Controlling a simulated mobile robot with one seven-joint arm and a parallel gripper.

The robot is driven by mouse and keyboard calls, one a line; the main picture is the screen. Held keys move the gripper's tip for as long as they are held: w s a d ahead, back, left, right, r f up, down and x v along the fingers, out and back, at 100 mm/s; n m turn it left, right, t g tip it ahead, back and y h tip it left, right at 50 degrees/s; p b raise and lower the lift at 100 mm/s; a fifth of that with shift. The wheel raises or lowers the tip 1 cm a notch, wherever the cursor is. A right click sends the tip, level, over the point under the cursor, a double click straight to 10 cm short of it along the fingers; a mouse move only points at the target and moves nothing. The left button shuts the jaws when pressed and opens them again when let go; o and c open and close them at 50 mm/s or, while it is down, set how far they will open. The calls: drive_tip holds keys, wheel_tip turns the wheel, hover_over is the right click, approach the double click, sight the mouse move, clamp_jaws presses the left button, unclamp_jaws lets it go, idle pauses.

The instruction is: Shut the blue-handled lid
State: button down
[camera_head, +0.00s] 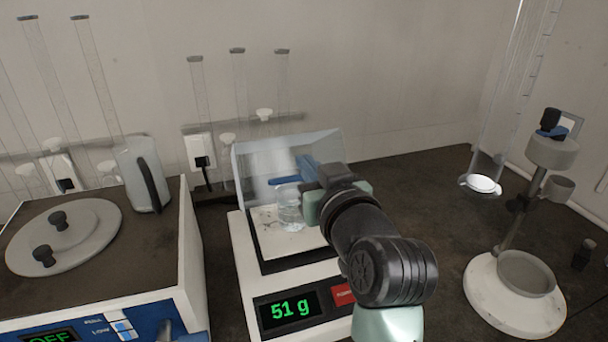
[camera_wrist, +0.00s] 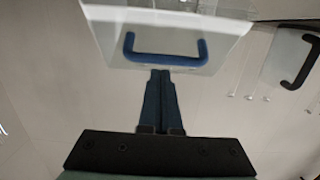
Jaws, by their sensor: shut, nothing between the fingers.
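The clear lid (camera_head: 262,160) of the balance stands raised and tilted open over the weighing pan in the head view. Its blue handle (camera_head: 284,181) shows on the lid's near side. In the wrist view the lid (camera_wrist: 165,17) fills the top, with the U-shaped blue handle (camera_wrist: 165,58) below its middle. My gripper (camera_head: 308,167) is close to the handle in the head view. In the wrist view my gripper (camera_wrist: 160,74) is shut and empty, its fingertips at the handle's bar. I cannot tell if they touch it.
A glass beaker (camera_head: 291,212) stands on the pan. The balance (camera_head: 240,265) reads 51 g. A hotplate box (camera_head: 150,255) and a kettle (camera_head: 136,172) stand left. A white-based stand (camera_head: 490,300) stands right. The dark counter (camera_head: 420,190) between is mostly clear.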

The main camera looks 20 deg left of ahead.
drive_tip(key=s+d+f+t+y+b, duration=0.1)
drive_tip(key=f+b, duration=0.3)
drive_tip(key=b, duration=0.4)
drive_tip(key=s+d+f+t+y+b, duration=0.1)
drive_tip(key=s+f+t+b, duration=0.1)
drive_tip(key=b, duration=0.6)
drive_tip(key=s+d+f+t+y+b, duration=0.1)
drive_tip(key=s+d+f+t+b, duration=0.1)
drive_tip(key=f+b, duration=0.5)
drive_tip(key=shift+s+f+b, duration=0.1)
drive_tip(key=shift+s+b, duration=0.45)
drive_tip(key=f+b, duration=0.2)
drive_tip(key=b, duration=0.1)
drive_tip(key=shift+s+d, duration=0.15)
drive_tip(key=shift+s, duration=0.1)
